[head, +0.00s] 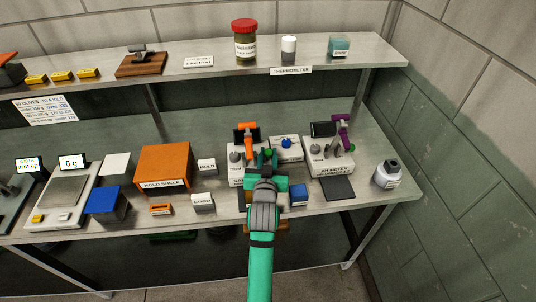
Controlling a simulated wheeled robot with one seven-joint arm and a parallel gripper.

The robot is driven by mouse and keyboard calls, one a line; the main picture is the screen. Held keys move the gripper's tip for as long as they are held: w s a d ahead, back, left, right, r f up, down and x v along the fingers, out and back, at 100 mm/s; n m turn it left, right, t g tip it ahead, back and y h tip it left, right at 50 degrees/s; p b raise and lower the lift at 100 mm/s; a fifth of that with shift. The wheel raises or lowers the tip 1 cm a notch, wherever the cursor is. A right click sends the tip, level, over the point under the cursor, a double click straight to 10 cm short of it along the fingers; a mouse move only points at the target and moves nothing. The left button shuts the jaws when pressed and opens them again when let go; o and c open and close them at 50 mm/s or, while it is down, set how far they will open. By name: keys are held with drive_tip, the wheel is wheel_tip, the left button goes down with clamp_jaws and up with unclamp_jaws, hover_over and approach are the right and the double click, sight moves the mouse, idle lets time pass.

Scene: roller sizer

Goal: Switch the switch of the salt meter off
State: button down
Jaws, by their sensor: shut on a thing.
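A white bench meter (236,176) with an orange probe (247,135), a dark display and a grey knob (234,156) stands mid-bench. Its front label is partly covered and seems to begin with "SA", so it looks like the salt meter. My gripper (268,156), with green fingers, is over the right side of this meter, beside the probe. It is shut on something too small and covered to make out. The switch itself is hidden behind my gripper, and its position cannot be told.
Right of my gripper are a white box with a blue knob (286,144), a pH meter (327,163) with a purple probe, a blue block (299,194) and a bottle (387,174). Left are an orange hold shelf (166,167) and a scale (65,195). An upper shelf (215,67) runs behind.

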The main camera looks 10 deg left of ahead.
idle(0.3)
drive_tip(key=c, duration=1.7)
unclamp_jaws()
drive_tip(key=shift+s, duration=0.1)
drive_tip(key=shift+o, duration=0.2)
drive_tip(key=v, duration=1)
drive_tip(key=shift+s+d, duration=0.15)
drive_tip(key=shift+s, duration=0.25)
